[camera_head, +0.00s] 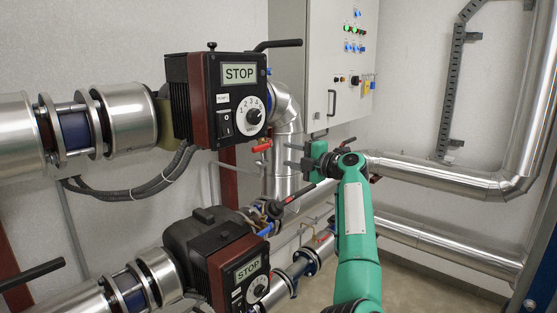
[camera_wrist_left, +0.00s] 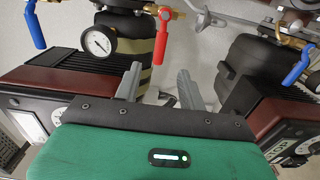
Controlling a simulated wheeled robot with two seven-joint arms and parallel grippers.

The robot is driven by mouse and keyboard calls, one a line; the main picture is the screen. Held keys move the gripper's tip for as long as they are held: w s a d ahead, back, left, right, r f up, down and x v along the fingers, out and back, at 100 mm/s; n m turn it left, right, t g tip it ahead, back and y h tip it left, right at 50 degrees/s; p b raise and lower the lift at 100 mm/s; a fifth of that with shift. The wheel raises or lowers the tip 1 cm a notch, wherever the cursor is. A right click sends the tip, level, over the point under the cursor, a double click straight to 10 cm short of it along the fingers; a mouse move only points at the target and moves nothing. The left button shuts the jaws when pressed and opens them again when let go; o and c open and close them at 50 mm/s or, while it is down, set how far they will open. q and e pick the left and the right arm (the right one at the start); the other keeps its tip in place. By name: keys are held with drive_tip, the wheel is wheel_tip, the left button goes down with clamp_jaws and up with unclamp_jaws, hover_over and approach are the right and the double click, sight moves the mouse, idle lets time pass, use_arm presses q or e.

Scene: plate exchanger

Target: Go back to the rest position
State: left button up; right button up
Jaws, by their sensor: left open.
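My left gripper (camera_head: 292,155) is at the end of a green arm that rises from the bottom of the head view. Its two grey fingers point left and stand apart, with nothing between them. In the left wrist view the open fingers (camera_wrist_left: 158,84) also show empty. A red valve handle (camera_head: 262,146) is just left of the fingertips in the head view. A red handle also shows beyond the fingers in the left wrist view (camera_wrist_left: 162,38). My right gripper is in neither view.
An upper pump box (camera_head: 226,97) and a lower pump box (camera_head: 240,270) both read STOP. A grey control cabinet (camera_head: 322,60) hangs behind the gripper. Silver pipes (camera_head: 430,172) run along the right. A gauge (camera_wrist_left: 99,41) and blue handle (camera_wrist_left: 34,27) show in the wrist view.

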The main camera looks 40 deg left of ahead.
use_arm(q)
drive_tip(key=shift+d, duration=0.8)
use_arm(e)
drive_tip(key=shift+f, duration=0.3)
use_arm(q)
drive_tip(key=shift+f, duration=0.1)
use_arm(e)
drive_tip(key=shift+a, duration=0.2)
